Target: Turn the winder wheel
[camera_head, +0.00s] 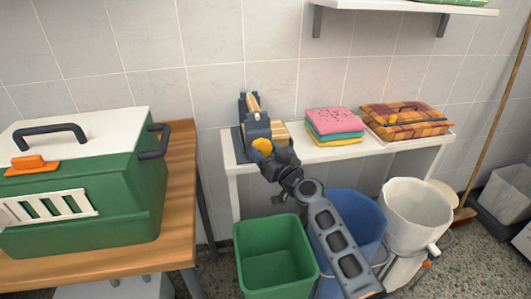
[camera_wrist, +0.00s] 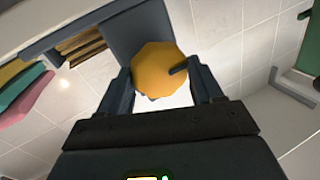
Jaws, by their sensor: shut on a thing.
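The winder wheel (camera_wrist: 157,66) is a yellow, many-sided disc with a short dark peg near its right edge in the wrist view. In the head view it shows as a small yellow patch (camera_head: 262,146) on the front of the dark grey-blue winder (camera_head: 257,127), which stands at the left end of a white shelf table. My gripper (camera_wrist: 161,82) is shut on the wheel, one finger on each side of its rim. In the head view my gripper (camera_head: 268,157) covers part of the wheel and the winder's lower front.
Folded pink, teal and yellow towels (camera_head: 334,122) and an orange plaid bundle (camera_head: 405,117) lie on the white table (camera_head: 300,155) to the right. A green carrier (camera_head: 90,185) stands on a wooden table at left. Green (camera_head: 270,250), blue (camera_head: 355,215) and white bins stand below.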

